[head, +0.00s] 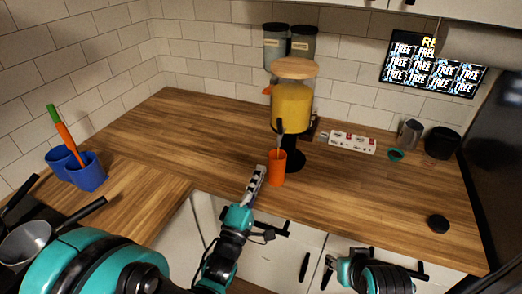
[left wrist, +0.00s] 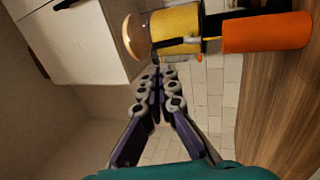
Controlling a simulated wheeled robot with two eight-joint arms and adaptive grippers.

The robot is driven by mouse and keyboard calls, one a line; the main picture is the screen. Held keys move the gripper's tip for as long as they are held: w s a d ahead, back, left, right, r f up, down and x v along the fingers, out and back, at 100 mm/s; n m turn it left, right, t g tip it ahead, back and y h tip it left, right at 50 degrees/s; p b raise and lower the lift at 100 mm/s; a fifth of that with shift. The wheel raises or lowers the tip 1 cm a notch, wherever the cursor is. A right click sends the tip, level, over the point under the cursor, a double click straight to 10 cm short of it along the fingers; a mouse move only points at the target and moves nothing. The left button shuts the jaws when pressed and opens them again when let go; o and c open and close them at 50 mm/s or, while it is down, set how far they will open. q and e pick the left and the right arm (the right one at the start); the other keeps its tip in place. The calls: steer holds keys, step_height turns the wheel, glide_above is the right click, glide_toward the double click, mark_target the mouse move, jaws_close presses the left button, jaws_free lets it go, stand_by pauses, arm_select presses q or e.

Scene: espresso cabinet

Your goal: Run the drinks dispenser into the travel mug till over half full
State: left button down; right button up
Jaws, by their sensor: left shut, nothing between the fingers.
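The drinks dispenser (head: 291,105) has a round wooden lid, a clear tank of yellow drink and a black stand. The orange travel mug (head: 277,167) stands upright under its dark tap (head: 280,128); its fill level is hidden. In the left wrist view, the dispenser (left wrist: 176,30) and mug (left wrist: 268,32) appear sideways. A thin yellow strip shows between tap and mug there; I cannot tell if it is flowing drink. My left gripper (head: 260,171) is shut and empty, just left of the mug; its fingertips (left wrist: 157,74) point toward the dispenser. My right gripper (head: 331,264) is low at the counter's front; its fingers are unclear.
A white and red power strip (head: 352,143), a grey cup (head: 410,133) and a black canister (head: 440,143) stand at the back right. A black disc (head: 438,223) lies at the front right. Blue holders (head: 87,174) stand on the left. The counter between is clear.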

arm_select(q)
steer(key=p, duration=0.5)
glide_toward(279, 123)
steer(key=w, duration=0.1)
steer(key=x, duration=0.2)
steer(key=b+x, duration=0.1)
steer(key=x, duration=0.2)
steer(key=shift+w+d+f+b, duration=0.15)
steer(key=shift+w+d+b, duration=0.15)
steer(key=shift+w, duration=0.15)
steer(key=p, duration=0.1)
steer(key=r+g+p, duration=0.1)
steer(key=p, duration=0.1)
steer(key=shift+w+r, duration=0.2)
steer(key=shift+w, duration=0.15)
steer(key=shift+w+d+r, duration=0.2)
steer(key=shift+w+r, duration=0.05)
steer(key=shift+w, duration=0.2)
steer(key=shift+w+f, duration=0.1)
